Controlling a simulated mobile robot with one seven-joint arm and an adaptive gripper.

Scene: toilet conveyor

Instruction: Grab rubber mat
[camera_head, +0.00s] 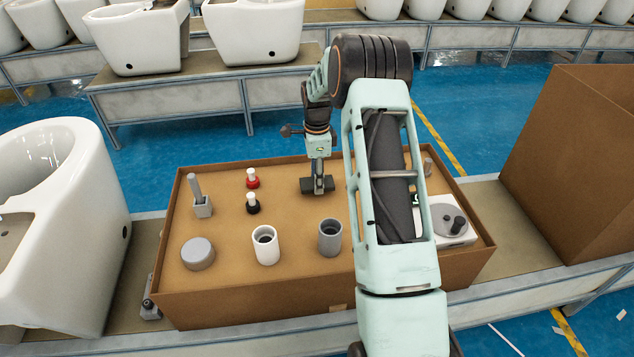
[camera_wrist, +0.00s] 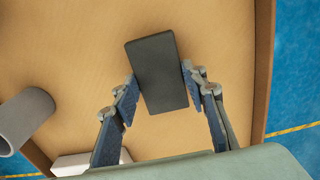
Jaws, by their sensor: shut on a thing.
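The rubber mat (camera_wrist: 158,75) is a small dark grey rectangular block. In the wrist view it sits between the two fingers of my gripper (camera_wrist: 160,85), tilted slightly, with the fingertips against its long sides. In the head view the mat (camera_head: 312,186) shows as a dark piece at the tip of my gripper (camera_head: 319,186), over the back middle of the brown box's surface. My gripper is shut on it. I cannot tell whether the mat touches the surface below.
The shallow brown box (camera_head: 240,302) also holds a white cup (camera_head: 265,246), a grey cup (camera_head: 330,238), a grey round piece (camera_head: 198,253), red-based (camera_head: 252,179) and black-based (camera_head: 253,203) pieces, and a toothbrush-like holder (camera_head: 201,203). A tall cardboard box (camera_head: 585,150) stands right, a white toilet (camera_head: 60,230) left.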

